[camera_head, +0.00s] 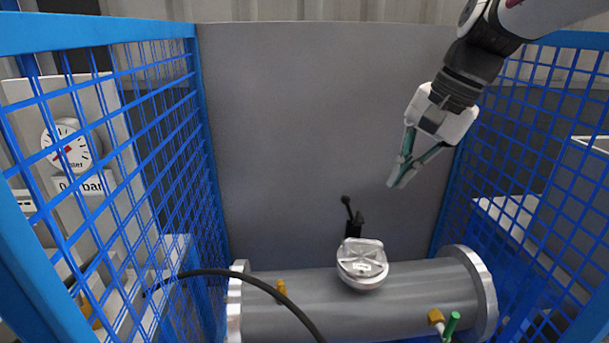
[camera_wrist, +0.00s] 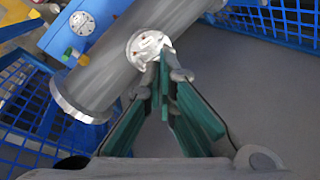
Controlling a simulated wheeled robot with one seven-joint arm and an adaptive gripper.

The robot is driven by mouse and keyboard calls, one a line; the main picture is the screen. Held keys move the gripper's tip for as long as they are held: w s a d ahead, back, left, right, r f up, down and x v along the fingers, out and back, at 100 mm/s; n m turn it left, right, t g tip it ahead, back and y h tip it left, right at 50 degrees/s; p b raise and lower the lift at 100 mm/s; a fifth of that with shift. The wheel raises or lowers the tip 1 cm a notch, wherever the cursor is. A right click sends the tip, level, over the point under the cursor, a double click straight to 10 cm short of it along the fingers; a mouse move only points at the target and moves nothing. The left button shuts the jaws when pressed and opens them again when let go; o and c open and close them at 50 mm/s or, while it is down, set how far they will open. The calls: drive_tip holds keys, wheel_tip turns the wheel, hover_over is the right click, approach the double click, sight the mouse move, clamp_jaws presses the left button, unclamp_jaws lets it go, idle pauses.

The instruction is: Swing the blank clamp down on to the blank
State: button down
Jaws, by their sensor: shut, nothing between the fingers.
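The blank (camera_head: 362,262) is a round, pale metal disc on top of the grey cylindrical shell (camera_head: 310,300). It also shows in the wrist view (camera_wrist: 146,43), partly behind my fingertips. The blank clamp (camera_head: 353,222) is a small black piece with a thin, knob-ended handle. It stands up behind the blank, with its handle raised and leaning slightly left, clear of the blank's face. I cannot make it out in the wrist view. My gripper (camera_head: 395,184) is shut and empty, in the air above and to the right of the clamp, with its green-padded fingers pointing down.
Blue mesh fences (camera_head: 150,130) (camera_head: 545,150) stand left and right, and a plain grey panel (camera_head: 310,120) is behind. A black hose (camera_head: 240,275) arcs over the shell's left end. A green-handled valve (camera_head: 452,323) sits front right. The air around the clamp looks free.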

drive_tip(key=w+d+f+m+y+b, duration=0.2)
drive_tip(key=w+d+f+m+b, duration=0.1)
drive_tip(key=w+f, duration=0.8)
drive_tip(key=w+d+f+m+g+y+b, duration=0.1)
drive_tip(key=w+d+f+m+y+b, duration=0.1)
drive_tip(key=w+d+f+m, duration=0.4)
drive_tip(key=w+f+b, duration=0.1)
drive_tip(key=w+f, duration=0.4)
drive_tip(key=w, duration=0.5)
drive_tip(key=shift+w+f+y, duration=0.25)
drive_tip(key=shift+y, duration=0.15)
drive_tip(key=shift+d, duration=0.1)
drive_tip(key=a+f, duration=0.3)
drive_tip(key=a, duration=0.4)
drive_tip(key=shift+w+a+f, duration=0.15)
drive_tip(key=shift+w+f, duration=0.05)
drive_tip(key=shift+f, duration=0.15)
